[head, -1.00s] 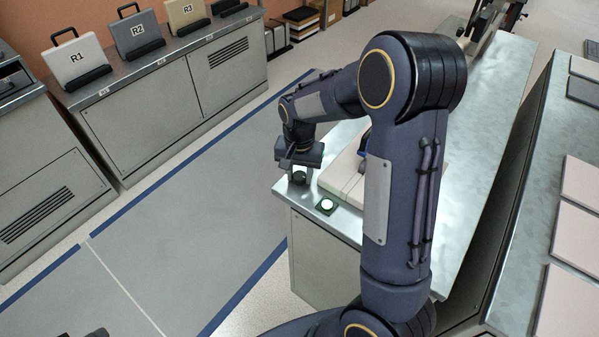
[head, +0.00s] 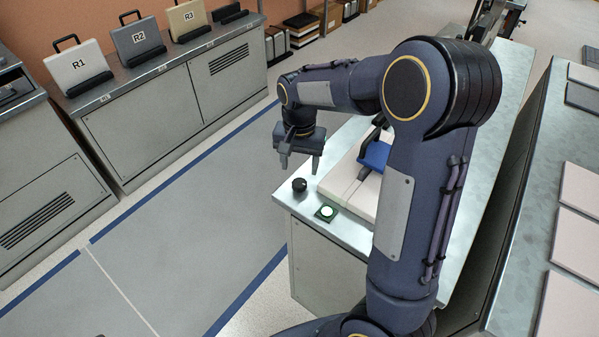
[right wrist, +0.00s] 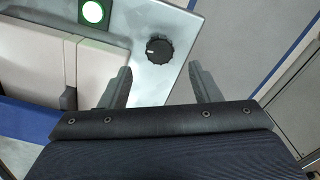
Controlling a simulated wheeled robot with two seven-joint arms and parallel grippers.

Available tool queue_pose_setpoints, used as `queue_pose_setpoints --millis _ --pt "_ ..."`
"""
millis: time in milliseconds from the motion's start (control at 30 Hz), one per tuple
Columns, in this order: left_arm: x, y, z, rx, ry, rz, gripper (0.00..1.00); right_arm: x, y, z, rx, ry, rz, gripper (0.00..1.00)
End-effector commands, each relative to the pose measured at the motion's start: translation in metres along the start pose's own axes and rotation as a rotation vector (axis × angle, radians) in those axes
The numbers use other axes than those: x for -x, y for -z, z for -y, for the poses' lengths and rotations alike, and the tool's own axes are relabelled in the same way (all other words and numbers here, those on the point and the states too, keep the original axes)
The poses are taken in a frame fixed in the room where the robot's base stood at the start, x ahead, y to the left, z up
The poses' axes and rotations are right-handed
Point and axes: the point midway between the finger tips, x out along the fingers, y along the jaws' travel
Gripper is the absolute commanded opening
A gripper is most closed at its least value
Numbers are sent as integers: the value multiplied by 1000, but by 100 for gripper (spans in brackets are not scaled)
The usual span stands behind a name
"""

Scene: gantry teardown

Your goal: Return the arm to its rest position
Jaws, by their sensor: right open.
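My right gripper (head: 300,163) is open and empty above the near left corner of the grey metal bench (head: 345,235). It points down, and its fingers are apart from everything below. A black knob (head: 299,185) sits on the bench corner beneath it. In the right wrist view, the knob (right wrist: 159,50) shows between and beyond the two open fingers (right wrist: 158,85). My right arm (head: 410,200) bends high in front of the bench and hides part of it. My left gripper is not in view.
A green-framed round light (head: 326,212) lies beside the knob. A pale padded block (head: 345,185) and a blue part (head: 375,155) are on the bench. Cases R1 (head: 78,66), R2 (head: 138,42) and R3 (head: 188,18) stand on the far cabinet. The floor (head: 190,240) at left is clear.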

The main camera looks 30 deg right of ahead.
Motion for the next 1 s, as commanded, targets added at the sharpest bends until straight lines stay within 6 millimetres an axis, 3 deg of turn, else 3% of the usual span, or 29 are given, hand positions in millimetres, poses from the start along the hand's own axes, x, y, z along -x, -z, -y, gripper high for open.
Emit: queue_pose_setpoints --millis 167,733,867,1000 --pt "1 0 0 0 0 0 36 12 0 0 1 0 0 57" --pt "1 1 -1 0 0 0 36 17 -3 -3 6 15 4 57" --pt "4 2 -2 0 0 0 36 37 -23 -18 56 101 14 57" --pt "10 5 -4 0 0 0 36 70 -68 -44 179 260 -2 57"
